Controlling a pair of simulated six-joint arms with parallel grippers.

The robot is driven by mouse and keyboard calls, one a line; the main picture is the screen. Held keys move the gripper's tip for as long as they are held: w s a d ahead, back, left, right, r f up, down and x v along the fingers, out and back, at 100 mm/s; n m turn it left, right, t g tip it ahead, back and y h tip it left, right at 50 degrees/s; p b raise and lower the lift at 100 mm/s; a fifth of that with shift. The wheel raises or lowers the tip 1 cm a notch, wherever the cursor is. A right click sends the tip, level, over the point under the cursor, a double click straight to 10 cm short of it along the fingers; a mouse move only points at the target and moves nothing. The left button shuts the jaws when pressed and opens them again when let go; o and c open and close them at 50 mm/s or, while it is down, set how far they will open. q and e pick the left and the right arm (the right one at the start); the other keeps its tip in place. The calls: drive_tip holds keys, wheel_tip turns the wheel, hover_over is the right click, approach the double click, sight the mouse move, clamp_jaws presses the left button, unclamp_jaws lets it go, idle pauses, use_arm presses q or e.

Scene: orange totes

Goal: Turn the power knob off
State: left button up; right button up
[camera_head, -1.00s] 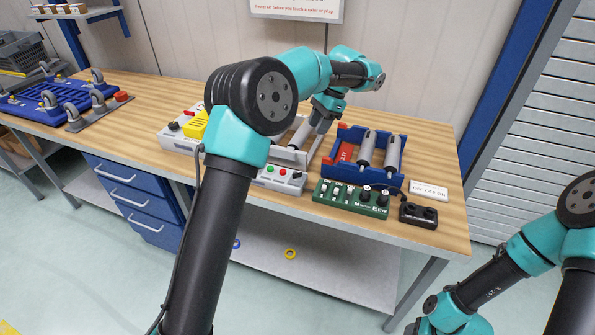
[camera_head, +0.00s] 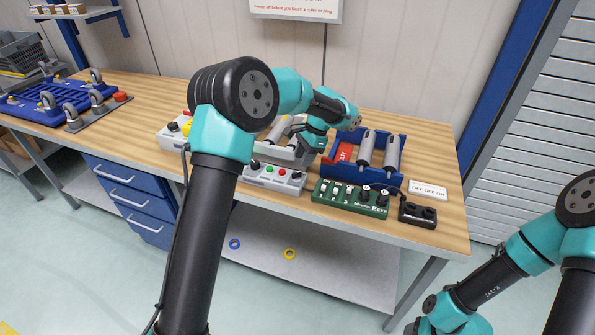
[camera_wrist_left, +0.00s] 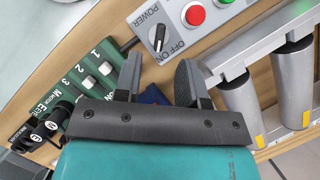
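The power knob (camera_wrist_left: 159,38) is a black pointer knob on a grey control box (camera_wrist_left: 205,42); POWER, OFF and ON are printed around it. Its pale mark appears to face the ON side, but this is small. In the head view the knob (camera_head: 297,175) is at the right end of the box's front, beside the red button. My left gripper (camera_wrist_left: 158,74) is open and empty. Its fingers point toward the knob and appear apart from it.
A green switch board (camera_head: 350,198) stands close to the right of the control box, with a black box (camera_head: 417,214) beyond it. A blue tray (camera_head: 345,170) with grey rollers is behind. Grey rollers (camera_wrist_left: 294,85) also lie beside the box.

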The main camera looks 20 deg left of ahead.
sight(297, 172)
use_arm(q)
drive_tip(key=x, duration=0.6)
clamp_jaws()
idle(0.3)
